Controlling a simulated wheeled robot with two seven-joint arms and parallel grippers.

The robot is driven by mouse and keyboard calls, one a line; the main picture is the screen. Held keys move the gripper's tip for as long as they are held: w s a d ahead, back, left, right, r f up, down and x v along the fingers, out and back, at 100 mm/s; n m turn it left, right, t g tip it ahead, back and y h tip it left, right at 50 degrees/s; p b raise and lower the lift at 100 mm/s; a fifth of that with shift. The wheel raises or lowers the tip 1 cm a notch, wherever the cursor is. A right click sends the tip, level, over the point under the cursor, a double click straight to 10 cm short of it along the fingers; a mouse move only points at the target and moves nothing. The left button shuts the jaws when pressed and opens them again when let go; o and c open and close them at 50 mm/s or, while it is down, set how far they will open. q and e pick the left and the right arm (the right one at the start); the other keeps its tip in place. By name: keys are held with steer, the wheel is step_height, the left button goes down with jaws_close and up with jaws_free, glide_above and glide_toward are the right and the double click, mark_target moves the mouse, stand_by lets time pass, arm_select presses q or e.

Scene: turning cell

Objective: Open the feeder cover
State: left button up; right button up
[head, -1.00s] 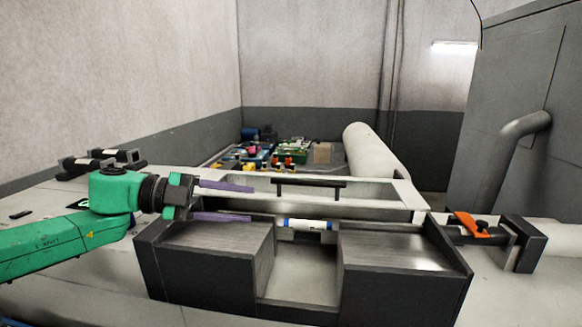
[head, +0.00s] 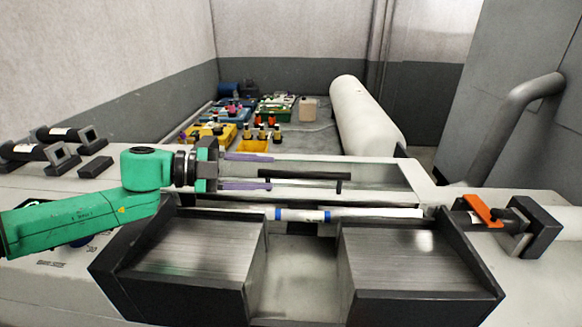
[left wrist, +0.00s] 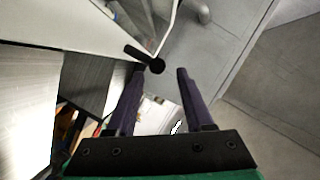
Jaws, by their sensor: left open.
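The feeder cover (head: 380,198) is a pale panel behind the stock trays, with a black bar handle (head: 318,176). My left gripper (head: 271,172) comes in from the left, its two purple fingers open. In the head view the handle's left end lies between the fingertips, one finger on each side. In the left wrist view the handle (left wrist: 138,54) ends close to the gap between the open fingers (left wrist: 161,70); I cannot tell whether they touch. The cover appears down. My right gripper is in no view.
Two dark trays of grey bars (head: 195,245) stand in front, with a white and blue rod (head: 305,215) across the gap behind them. An orange clamp part (head: 484,210) is at the right. Black blocks (head: 50,140) lie at the left.

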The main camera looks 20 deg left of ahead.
mark_target(283, 175)
arm_select(q)
steer(key=b+x, duration=0.1)
steer(key=x, duration=0.5)
steer(key=shift+s+d, duration=0.15)
steer(key=shift+d, duration=0.05)
steer(key=shift+w+d, duration=0.25)
steer(key=shift+d, duration=0.05)
steer(key=shift+s, duration=0.1)
jaws_close()
stand_by(0.9)
